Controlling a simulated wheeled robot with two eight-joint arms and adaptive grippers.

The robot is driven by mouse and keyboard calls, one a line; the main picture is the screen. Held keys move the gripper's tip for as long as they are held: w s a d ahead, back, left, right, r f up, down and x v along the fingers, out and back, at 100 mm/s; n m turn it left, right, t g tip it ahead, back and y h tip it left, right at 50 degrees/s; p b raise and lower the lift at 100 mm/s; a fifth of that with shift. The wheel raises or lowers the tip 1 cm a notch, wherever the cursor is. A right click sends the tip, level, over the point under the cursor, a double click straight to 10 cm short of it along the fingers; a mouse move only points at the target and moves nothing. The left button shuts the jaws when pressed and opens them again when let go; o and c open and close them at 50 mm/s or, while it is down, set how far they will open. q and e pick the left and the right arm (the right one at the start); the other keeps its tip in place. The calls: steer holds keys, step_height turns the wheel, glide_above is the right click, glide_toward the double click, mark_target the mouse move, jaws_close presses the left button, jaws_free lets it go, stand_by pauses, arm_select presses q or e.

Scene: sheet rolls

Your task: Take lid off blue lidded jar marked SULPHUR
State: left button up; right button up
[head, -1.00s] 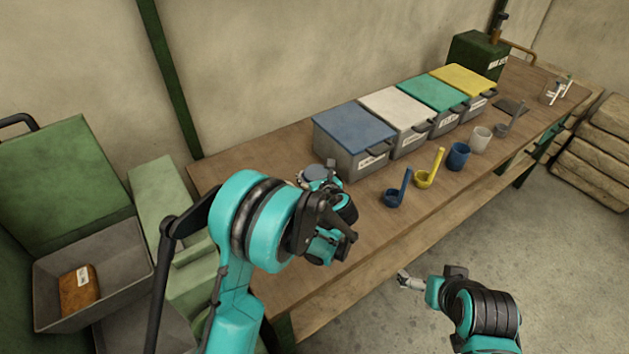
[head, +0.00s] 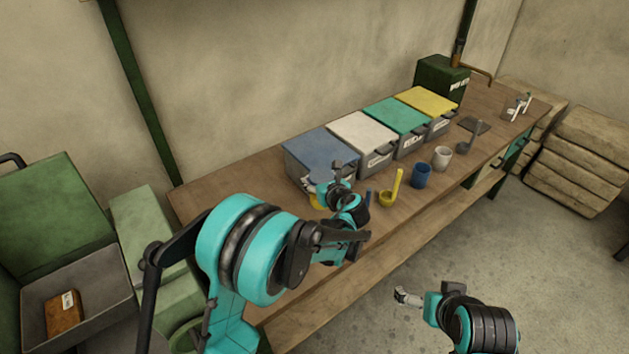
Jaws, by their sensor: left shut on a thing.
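My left gripper (head: 325,182) is shut on a round grey-blue lid (head: 311,186), held in front of the blue-topped bin. Just below the lid, a patch of yellow (head: 316,201) shows, which looks like the contents of the open jar. My gripper and wrist cover most of the jar, and I cannot read its SULPHUR marking. The lid appears raised above the jar, apart from it. My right gripper (head: 402,297) is low at the right, in front of the table and away from the jar; its jaws are too small to judge.
Bins with blue (head: 320,147), white (head: 362,131), green (head: 396,115) and yellow (head: 428,100) lids line the wooden table (head: 230,187). A yellow scoop (head: 388,198), a blue cup (head: 421,176) and a white cup (head: 442,157) stand to the right.

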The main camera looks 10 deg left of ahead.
arm_select(q)
steer(key=o, duration=0.6)
steer(key=c, duration=0.9)
steer(key=shift+a+r, duration=0.1)
steer(key=s+a+r+m+h, duration=0.1)
steer(key=s+a, duration=0.2)
steer(key=s, duration=0.5)
steer(key=s+a+r+m+t+h, duration=0.1)
steer(key=s+a+r+h, duration=0.1)
steer(key=s, duration=0.6)
steer(key=shift+s+a+m, duration=0.2)
steer(key=shift+a+m, duration=0.1)
steer(key=shift+a, duration=0.2)
